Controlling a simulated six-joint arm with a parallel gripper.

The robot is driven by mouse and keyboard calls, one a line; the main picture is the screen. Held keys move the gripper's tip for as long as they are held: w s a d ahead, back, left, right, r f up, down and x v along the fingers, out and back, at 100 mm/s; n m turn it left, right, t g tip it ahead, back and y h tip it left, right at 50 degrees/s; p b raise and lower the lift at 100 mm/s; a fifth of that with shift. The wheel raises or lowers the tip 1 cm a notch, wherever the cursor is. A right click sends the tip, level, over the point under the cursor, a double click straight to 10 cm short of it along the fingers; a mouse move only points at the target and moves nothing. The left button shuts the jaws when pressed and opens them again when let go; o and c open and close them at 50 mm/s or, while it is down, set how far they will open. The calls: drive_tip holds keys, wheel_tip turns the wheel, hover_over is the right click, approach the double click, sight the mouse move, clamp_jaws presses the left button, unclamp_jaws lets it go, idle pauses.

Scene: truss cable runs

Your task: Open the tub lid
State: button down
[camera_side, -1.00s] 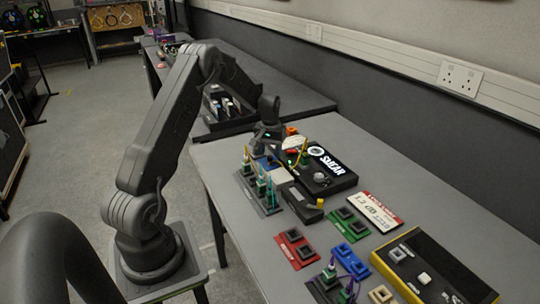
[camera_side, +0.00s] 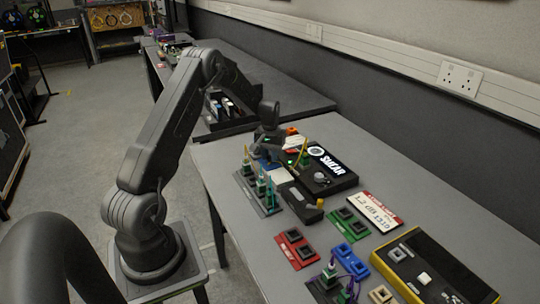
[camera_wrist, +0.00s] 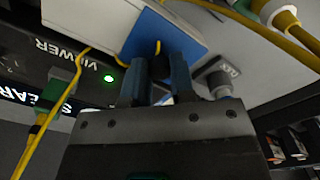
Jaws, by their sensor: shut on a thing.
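My gripper (camera_side: 267,152) is over the far left part of the bench. In the wrist view its fingers (camera_wrist: 160,75) are close together and shut against a blue square piece (camera_wrist: 178,38) on a white box (camera_wrist: 110,15). This blue piece looks like the tub lid, and the white box like the tub, but no label confirms it. The contact point is largely hidden by the fingers. In the side view the gripper covers most of the blue piece, and I cannot tell whether it is raised.
A black SMEAR viewer (camera_side: 325,170) with a green light stands right beside the gripper. Yellow cables (camera_wrist: 70,85) run close by in the wrist view. A rack with green plugs (camera_side: 262,195) stands in front. Coloured socket plates (camera_side: 296,248) lie nearer.

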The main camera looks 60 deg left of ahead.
drive_tip(key=d, duration=0.7)
idle(0.3)
drive_tip(key=c, duration=1)
unclamp_jaws()
drive_tip(key=shift+a, duration=0.1)
drive_tip(key=shift+o, duration=0.2)
wheel_tip(320, 180, up, 14)
